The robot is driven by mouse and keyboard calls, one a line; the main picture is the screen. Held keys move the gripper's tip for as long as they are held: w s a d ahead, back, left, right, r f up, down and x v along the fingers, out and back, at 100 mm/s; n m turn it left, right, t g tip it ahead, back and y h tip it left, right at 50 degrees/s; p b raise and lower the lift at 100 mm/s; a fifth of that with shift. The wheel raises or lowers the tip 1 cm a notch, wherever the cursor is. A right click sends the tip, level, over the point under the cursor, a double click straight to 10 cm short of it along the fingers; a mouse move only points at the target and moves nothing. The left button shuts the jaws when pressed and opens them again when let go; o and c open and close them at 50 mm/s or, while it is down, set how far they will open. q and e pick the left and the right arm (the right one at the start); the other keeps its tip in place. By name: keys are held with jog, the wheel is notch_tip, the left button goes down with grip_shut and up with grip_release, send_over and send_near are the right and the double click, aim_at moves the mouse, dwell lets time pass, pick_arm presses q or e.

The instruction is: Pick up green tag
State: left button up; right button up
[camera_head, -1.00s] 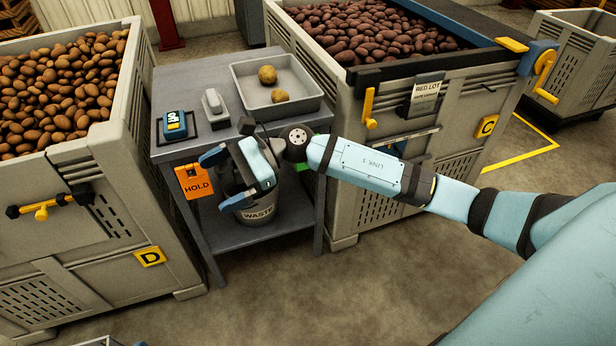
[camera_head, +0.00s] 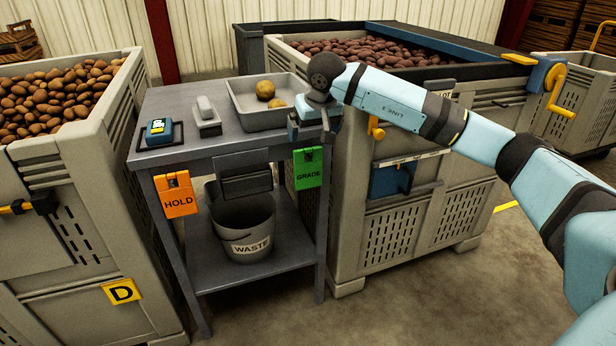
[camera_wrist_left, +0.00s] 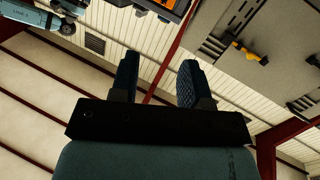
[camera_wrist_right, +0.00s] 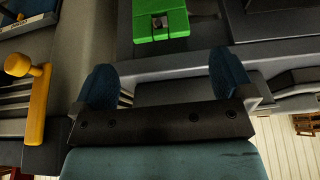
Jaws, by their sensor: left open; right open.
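The green tag marked GRADE (camera_head: 308,168) hangs on the front of the grey table, at its right corner. My right gripper (camera_head: 315,122) is open and empty at the table's front right corner, just above the tag in the head view. In the right wrist view the green tag (camera_wrist_right: 160,18) lies beyond the two spread fingers (camera_wrist_right: 165,85), apart from them. My left gripper is outside the head view. In the left wrist view its fingers (camera_wrist_left: 158,80) are spread with nothing between them.
An orange HOLD tag (camera_head: 176,194) hangs at the table's front left. A WASTE bucket (camera_head: 240,220) stands on the lower shelf. A grey tray (camera_head: 250,118) with potatoes is close to my right gripper. Potato crates flank the table, with a yellow handle (camera_head: 375,127) on the right one.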

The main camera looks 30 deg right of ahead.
aim_at(308, 149)
jog(key=b+x, duration=0.1)
jog(key=x, duration=0.2)
jog(key=shift+w+f, duration=0.15)
jog(key=shift+f, duration=0.1)
jog(key=b+x, duration=0.1)
jog(key=x, duration=0.1)
jog(key=b+x, duration=0.1)
jog(key=x, duration=0.1)
jog(key=shift+w+d+b, duration=0.15)
jog(key=shift+w+b, duration=0.2)
jog(key=shift+w, duration=0.1)
pick_arm(q)
jog(key=shift+w+a+m+t, duration=0.35)
jog(key=shift+w+m, duration=0.15)
jog(key=shift+m, duration=0.1)
jog(key=shift+w+a+m+t, duration=0.35)
jog(key=shift+w+m, duration=0.15)
jog(key=shift+m, duration=0.1)
pick_arm(e)
jog(key=c, duration=1)
pick_arm(q)
jog(key=shift+r, duration=0.1)
pick_arm(e)
jog(key=shift+o, duration=0.2)
